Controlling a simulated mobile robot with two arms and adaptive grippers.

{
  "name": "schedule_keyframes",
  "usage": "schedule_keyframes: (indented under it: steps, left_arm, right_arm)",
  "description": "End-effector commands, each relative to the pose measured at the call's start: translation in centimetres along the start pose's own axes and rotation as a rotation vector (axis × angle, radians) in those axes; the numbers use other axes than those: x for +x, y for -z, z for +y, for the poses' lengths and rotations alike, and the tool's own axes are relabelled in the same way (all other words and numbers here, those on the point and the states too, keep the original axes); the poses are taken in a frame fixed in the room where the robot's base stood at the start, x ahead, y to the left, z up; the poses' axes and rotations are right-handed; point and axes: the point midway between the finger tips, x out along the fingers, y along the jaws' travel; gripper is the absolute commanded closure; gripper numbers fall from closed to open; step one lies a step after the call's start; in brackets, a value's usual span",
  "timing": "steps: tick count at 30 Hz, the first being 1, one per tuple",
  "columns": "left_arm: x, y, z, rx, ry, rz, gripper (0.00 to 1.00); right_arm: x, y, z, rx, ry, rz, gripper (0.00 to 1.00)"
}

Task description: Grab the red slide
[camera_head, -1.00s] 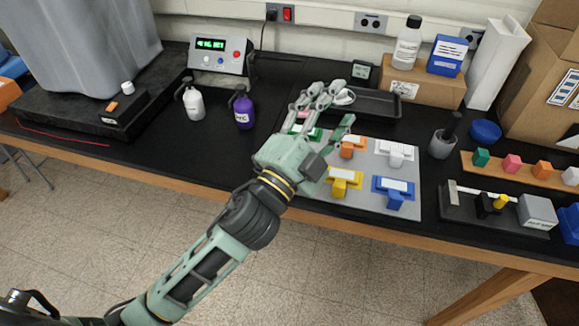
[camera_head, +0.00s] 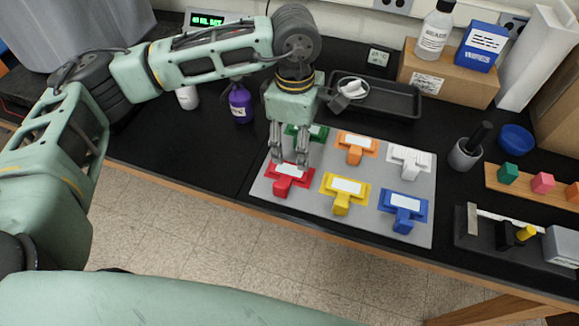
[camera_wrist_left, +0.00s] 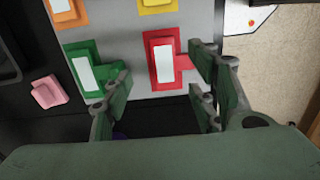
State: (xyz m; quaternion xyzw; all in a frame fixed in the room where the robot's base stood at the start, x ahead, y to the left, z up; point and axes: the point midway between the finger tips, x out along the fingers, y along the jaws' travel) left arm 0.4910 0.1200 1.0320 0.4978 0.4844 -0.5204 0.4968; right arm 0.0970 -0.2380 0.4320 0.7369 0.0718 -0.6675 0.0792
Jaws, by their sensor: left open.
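The red slide (camera_head: 287,181) lies at the front left corner of a grey mat (camera_head: 345,222). It has a white label and a red tab towards the front. My left gripper (camera_head: 289,153) points down just above and behind the red slide, its fingers spread and empty. In the left wrist view, the red slide (camera_wrist_left: 164,58) shows between the spread fingers of the left gripper (camera_wrist_left: 160,92), its tab towards the right finger. I cannot tell whether any finger touches it. My right gripper is not in view.
Green (camera_head: 316,132), orange (camera_head: 356,147), white (camera_head: 409,158), yellow (camera_head: 343,192) and blue (camera_head: 403,209) slides share the mat. A black tray (camera_head: 385,98) stands behind it. A purple bottle (camera_head: 240,103) stands to the left.

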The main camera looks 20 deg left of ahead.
Motion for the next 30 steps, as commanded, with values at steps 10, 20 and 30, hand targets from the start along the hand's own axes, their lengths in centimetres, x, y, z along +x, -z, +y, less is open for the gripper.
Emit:
schedule_keyframes:
  steps: [10, 20, 30]
  left_arm:
    - [2.9, 1.3, 0.0, -0.004, -0.002, 0.039, 0.47]
    - [7.2, 1.6, -0.5, -0.005, -0.004, 0.036, 0.47]
    - [7.5, 1.6, -0.4, -0.004, -0.006, 0.035, 0.55]
  right_arm:
    - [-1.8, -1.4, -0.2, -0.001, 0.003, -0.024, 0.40]
    - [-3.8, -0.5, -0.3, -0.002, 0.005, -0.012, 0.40]
    - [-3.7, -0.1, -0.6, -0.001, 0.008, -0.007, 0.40]
